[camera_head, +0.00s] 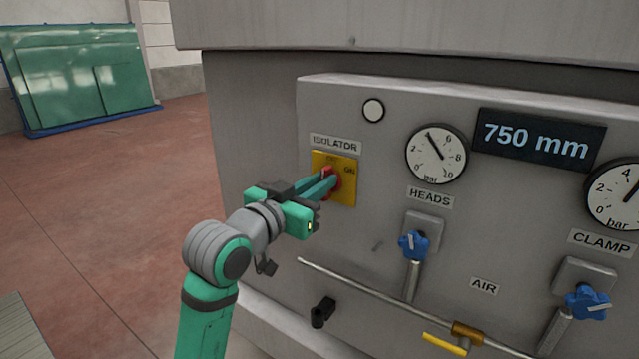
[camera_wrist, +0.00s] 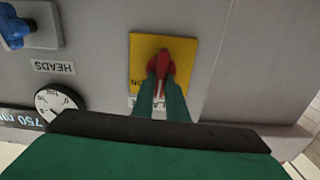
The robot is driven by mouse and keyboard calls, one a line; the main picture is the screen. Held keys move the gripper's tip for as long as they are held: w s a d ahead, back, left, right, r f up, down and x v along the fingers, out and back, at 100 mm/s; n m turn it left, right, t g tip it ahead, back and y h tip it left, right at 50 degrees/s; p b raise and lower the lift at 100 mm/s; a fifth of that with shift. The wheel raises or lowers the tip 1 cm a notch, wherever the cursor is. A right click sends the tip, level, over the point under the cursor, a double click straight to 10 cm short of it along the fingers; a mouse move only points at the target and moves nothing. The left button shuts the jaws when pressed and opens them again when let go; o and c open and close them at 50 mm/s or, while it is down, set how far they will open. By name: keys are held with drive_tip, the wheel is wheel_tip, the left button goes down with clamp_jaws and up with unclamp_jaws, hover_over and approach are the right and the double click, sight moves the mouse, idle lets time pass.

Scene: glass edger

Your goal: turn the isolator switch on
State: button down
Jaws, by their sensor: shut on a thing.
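The isolator switch has a red handle (camera_wrist: 161,67) on a yellow plate (camera_head: 345,192), under the ISOLATOR label (camera_head: 335,144) on the grey panel. The plate also shows in the wrist view (camera_wrist: 182,47), where the picture is turned over. The letters "ON" show at one edge of the plate. The handle looks lined up with the gripper's fingers, but its exact angle is hard to tell. My gripper (camera_head: 326,184) reaches the switch from the left, its green fingers shut on the red handle. The fingers cover part of the handle and the plate.
Right of the switch are the HEADS gauge (camera_head: 436,154), a blue HEADS knob (camera_head: 414,244), a 750 mm display (camera_head: 537,139) and a blue CLAMP knob (camera_head: 588,303). A pipe (camera_head: 400,298) with a yellow lever (camera_head: 444,344) runs below. Open floor lies to the left.

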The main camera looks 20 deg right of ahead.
drive_tip(key=m, duration=1.1)
drive_tip(key=shift+s+d+f, duration=0.3)
drive_tip(key=shift+s+f, duration=0.05)
drive_tip(key=shift+m, duration=0.3)
drive_tip(key=c, duration=1.8)
unclamp_jaws()
drive_tip(key=shift+o, duration=0.2)
drive_tip(key=shift+s, duration=0.1)
drive_tip(key=v, duration=1)
drive_tip(key=shift+s+a, duration=0.25)
drive_tip(key=shift+a, duration=0.1)
